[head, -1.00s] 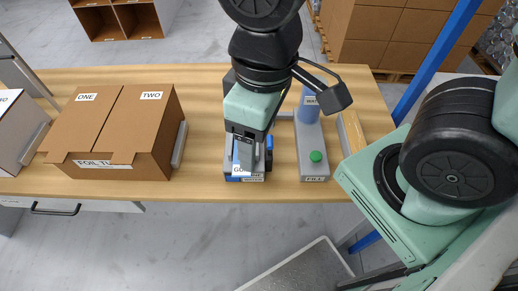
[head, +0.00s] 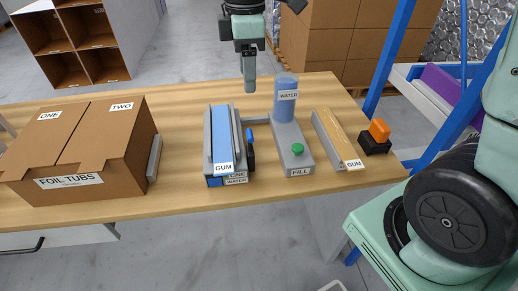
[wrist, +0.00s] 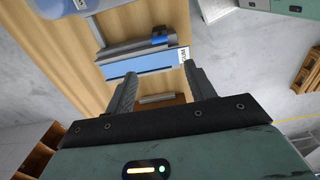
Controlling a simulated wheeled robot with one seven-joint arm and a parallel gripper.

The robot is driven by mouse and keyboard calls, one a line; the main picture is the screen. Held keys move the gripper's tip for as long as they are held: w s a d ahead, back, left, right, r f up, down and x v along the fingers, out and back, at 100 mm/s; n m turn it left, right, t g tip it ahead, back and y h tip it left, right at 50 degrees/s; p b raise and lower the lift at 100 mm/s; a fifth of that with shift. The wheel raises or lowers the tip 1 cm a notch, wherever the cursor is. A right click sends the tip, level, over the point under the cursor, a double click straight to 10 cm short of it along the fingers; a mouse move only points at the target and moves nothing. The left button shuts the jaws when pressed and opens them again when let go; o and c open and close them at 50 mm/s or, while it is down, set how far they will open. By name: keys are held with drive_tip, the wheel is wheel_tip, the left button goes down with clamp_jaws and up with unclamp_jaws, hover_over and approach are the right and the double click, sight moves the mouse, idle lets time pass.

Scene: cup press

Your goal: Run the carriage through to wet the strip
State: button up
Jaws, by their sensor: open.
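A blue strip (head: 221,135) with a GUM label at its near end lies lengthwise in a grey fixture (head: 207,160), whose front labels read LINE and WATER. A dark and blue part (head: 250,145), possibly the carriage, sits on the fixture's right side. The strip (wrist: 140,63) and a blue part (wrist: 160,39) also show in the wrist view. My gripper (head: 250,88) hangs beyond the fixture's far end, pointing down, apart from it. In the wrist view my gripper (wrist: 158,83) has its fingers spread with nothing between them. I cannot tell whether the strip is wet.
A blue WATER cylinder (head: 286,102) stands on a grey base with a green button (head: 297,149) and a FILL label. Right of it are a tan GUM strip in a tray (head: 338,138) and an orange-black block (head: 377,135). A FOIL TUBS box (head: 75,160) stands left.

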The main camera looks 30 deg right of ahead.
sight(250, 133)
wheel_tip(250, 133, down, 17)
drive_tip(key=shift+f+b, duration=0.1)
drive_tip(key=shift+b, duration=0.35)
